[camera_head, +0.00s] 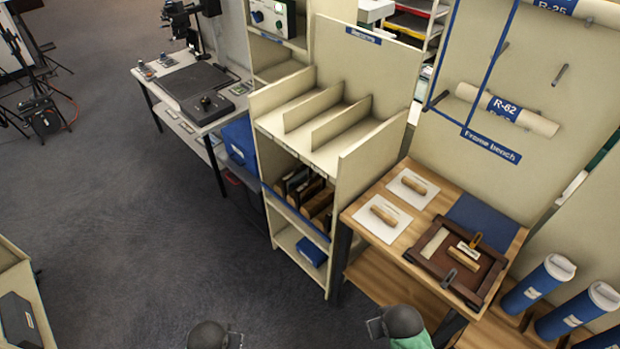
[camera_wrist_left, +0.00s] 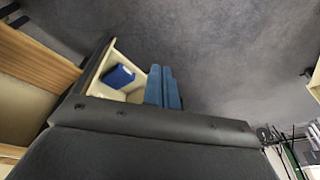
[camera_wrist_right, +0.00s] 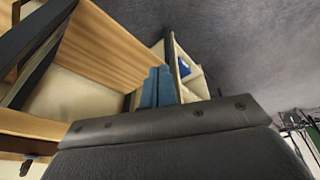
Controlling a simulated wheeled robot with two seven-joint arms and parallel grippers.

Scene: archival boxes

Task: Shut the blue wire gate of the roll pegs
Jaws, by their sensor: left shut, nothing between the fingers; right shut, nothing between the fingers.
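The blue wire gate (camera_head: 489,68) shows as thin blue bars in front of the upper back panel, above the "Frame bench" label; its top is cut off. I cannot tell how far it stands from the panel. A cream roll marked R-62 (camera_head: 535,122) lies across the panel by its lower end. A roll marked R-25 (camera_head: 600,11) is at the top edge. Bare dark pegs (camera_head: 560,75) stick out between them. My left gripper (camera_wrist_left: 161,70) and right gripper (camera_wrist_right: 159,71) are each shut and empty, low in front of the furniture, far from the gate.
A wooden bench (camera_head: 367,211) with white sheets, wooden blocks and a dark frame (camera_head: 427,245) stands below the panel. Blue tubes (camera_head: 530,288) stand at the right. A cream shelf unit (camera_head: 365,168) stands left of the bench. The grey floor (camera_head: 130,230) at left is mostly clear.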

